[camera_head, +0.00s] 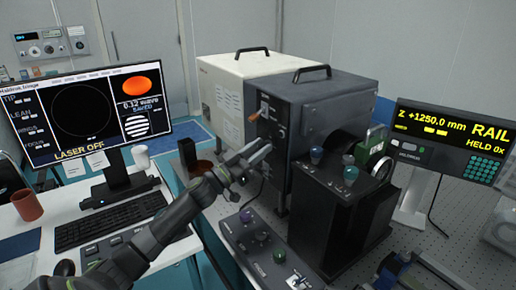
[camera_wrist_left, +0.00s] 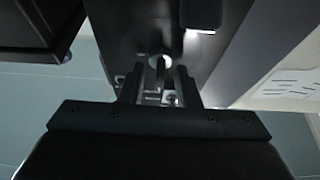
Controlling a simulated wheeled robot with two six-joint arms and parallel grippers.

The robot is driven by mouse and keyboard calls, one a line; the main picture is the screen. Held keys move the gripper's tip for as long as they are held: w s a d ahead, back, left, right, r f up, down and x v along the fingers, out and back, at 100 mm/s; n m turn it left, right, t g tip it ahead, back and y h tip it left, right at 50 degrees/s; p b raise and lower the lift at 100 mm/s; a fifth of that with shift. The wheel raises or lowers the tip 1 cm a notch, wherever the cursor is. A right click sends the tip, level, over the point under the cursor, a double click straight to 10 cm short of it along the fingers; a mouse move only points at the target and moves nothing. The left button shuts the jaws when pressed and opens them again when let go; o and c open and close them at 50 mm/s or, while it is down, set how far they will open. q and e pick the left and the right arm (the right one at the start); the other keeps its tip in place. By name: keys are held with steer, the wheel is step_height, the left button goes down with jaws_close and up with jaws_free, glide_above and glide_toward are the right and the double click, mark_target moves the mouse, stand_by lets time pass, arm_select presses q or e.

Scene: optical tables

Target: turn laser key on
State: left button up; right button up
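The dark laser housing (camera_head: 335,100) stands at the centre, with small controls and an orange-brown lever (camera_head: 254,116) on its front panel. My left gripper (camera_head: 262,152) is at this panel, below the lever, fingers pointing at it. In the left wrist view the two fingers (camera_wrist_left: 160,82) stand apart, with a small round metallic part (camera_wrist_left: 160,62) between their tips. It may be the key; I cannot tell whether the fingers touch it. No key is clearly visible in the head view. The monitor (camera_head: 80,112) reads LASER OFF. My right gripper is not clearly visible.
A control box with knobs (camera_head: 262,240) lies below the housing. A black stand (camera_head: 345,215) is close on the right. A readout (camera_head: 455,140) stands farther right. A keyboard (camera_head: 105,212), a red-brown cup (camera_head: 27,205) and a white mug (camera_head: 140,156) are on the left desk.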

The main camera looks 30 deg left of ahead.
arm_select(q)
jaws_close()
steer(key=shift+m+h, duration=0.4)
steer(key=shift+m, duration=0.2)
steer(key=m+g+h, duration=0.1)
steer(key=m+g, duration=0.1)
steer(key=m, duration=0.5)
steer(key=m+g+h, duration=0.1)
steer(key=m+g, duration=0.2)
steer(key=m, duration=0.4)
steer(key=m+g+h, duration=0.1)
steer(key=m+g, duration=0.2)
steer(key=m, duration=0.4)
steer(key=shift+a+r+h, duration=0.1)
steer(key=shift+a+h, duration=0.05)
steer(key=shift+h, duration=0.15)
steer(key=shift+m+b, duration=0.3)
